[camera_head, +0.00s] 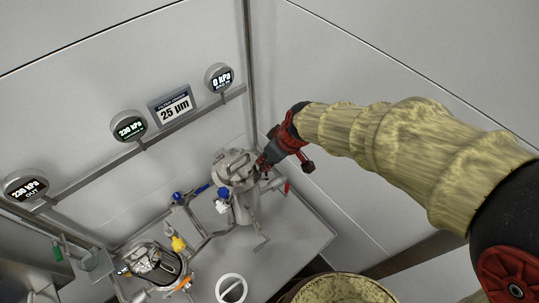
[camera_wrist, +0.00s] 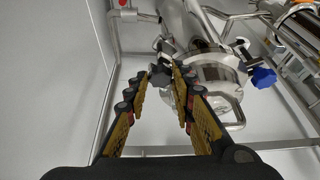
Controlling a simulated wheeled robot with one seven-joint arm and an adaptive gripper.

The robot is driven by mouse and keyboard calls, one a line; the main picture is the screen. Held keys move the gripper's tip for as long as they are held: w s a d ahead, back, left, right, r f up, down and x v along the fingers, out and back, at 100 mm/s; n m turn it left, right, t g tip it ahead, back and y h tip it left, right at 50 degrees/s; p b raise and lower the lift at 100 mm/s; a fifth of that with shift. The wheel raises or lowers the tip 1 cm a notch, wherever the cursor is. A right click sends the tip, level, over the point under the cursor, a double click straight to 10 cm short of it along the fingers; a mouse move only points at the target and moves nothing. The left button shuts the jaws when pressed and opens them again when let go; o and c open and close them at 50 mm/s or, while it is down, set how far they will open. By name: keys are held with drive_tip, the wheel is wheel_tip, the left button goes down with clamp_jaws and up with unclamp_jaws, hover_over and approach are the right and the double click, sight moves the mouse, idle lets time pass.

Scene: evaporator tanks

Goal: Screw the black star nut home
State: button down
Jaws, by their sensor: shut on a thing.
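My gripper (camera_head: 263,163) reaches in from the right to the upper right side of a steel filter vessel (camera_head: 241,208) in the head view. In the wrist view my gripper (camera_wrist: 162,80) has its two fingers closed on the small black star nut (camera_wrist: 160,76), which sits between the fingertips. The fingers hide part of the nut. The vessel (camera_wrist: 219,77) lies just beyond and to the right of the fingers there. In the head view the nut is hidden by the gripper. How far the nut sits on its thread cannot be told.
A second vessel (camera_head: 156,267) with an orange fitting stands at the lower left. Blue (camera_head: 201,190) and yellow (camera_head: 178,243) valve handles sit between the vessels. Round gauges (camera_head: 129,126) line the wall rail. A blue knob (camera_wrist: 263,77) is right of my fingers.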

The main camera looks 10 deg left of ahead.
drive_tip(key=m+p, duration=0.2)
drive_tip(key=p, duration=0.1)
drive_tip(key=shift+s+r+t, duration=0.1)
drive_tip(key=shift+r+t, duration=0.15)
drive_tip(key=shift+t, duration=0.05)
drive_tip(key=m+h+p, duration=0.1)
drive_tip(key=p, duration=0.3)
drive_tip(key=shift+r+m+t, duration=0.1)
drive_tip(key=shift+m+t, duration=0.2)
drive_tip(key=shift+m, duration=0.1)
drive_tip(key=shift+m+p, duration=0.3)
drive_tip(key=shift+p, duration=0.65)
drive_tip(key=shift+a, duration=0.15)
drive_tip(key=shift+a+f+m+h+b, duration=0.15)
drive_tip(key=shift+f+m+h+b, duration=0.15)
drive_tip(key=shift+f+m+b, duration=0.4)
drive_tip(key=m+b, duration=0.1)
drive_tip(key=b, duration=0.4)
drive_tip(key=shift+m+t, duration=0.3)
drive_tip(key=shift+m, duration=0.1)
drive_tip(key=m+h+b, duration=0.1)
drive_tip(key=b, duration=0.2)
drive_tip(key=shift+s+r+b, duration=0.1)
drive_tip(key=shift+s+b, duration=0.05)
drive_tip(key=shift+b, duration=0.15)
drive_tip(key=shift+a+r+m+h+b, duration=0.1)
drive_tip(key=shift+m+h+b, duration=0.2)
drive_tip(key=shift+m+b, duration=0.8)
drive_tip(key=shift+r+b, duration=0.1)
drive_tip(key=shift+b, duration=0.35)
